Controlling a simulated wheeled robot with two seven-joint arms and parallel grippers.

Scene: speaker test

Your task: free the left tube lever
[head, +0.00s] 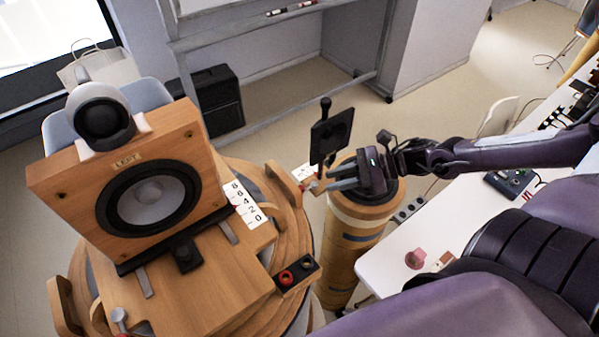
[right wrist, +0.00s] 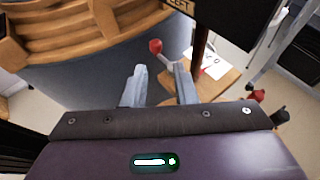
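A lever with a red ball end (right wrist: 155,47) shows in the right wrist view, just beyond my fingertips. A black panel marked LEFT (right wrist: 225,15) is beside it, on a brown post. In the head view this panel (head: 331,134) stands over a small wooden piece. My right gripper (head: 331,179) is next to that piece, near a small red part (head: 310,186). In the right wrist view my right gripper (right wrist: 160,80) has its fingers apart with nothing between them. I cannot tell for sure which lever is the left tube's. My left gripper is out of view.
A white table (head: 408,252) is at the right. Another red knob (right wrist: 257,95) is right of my fingers.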

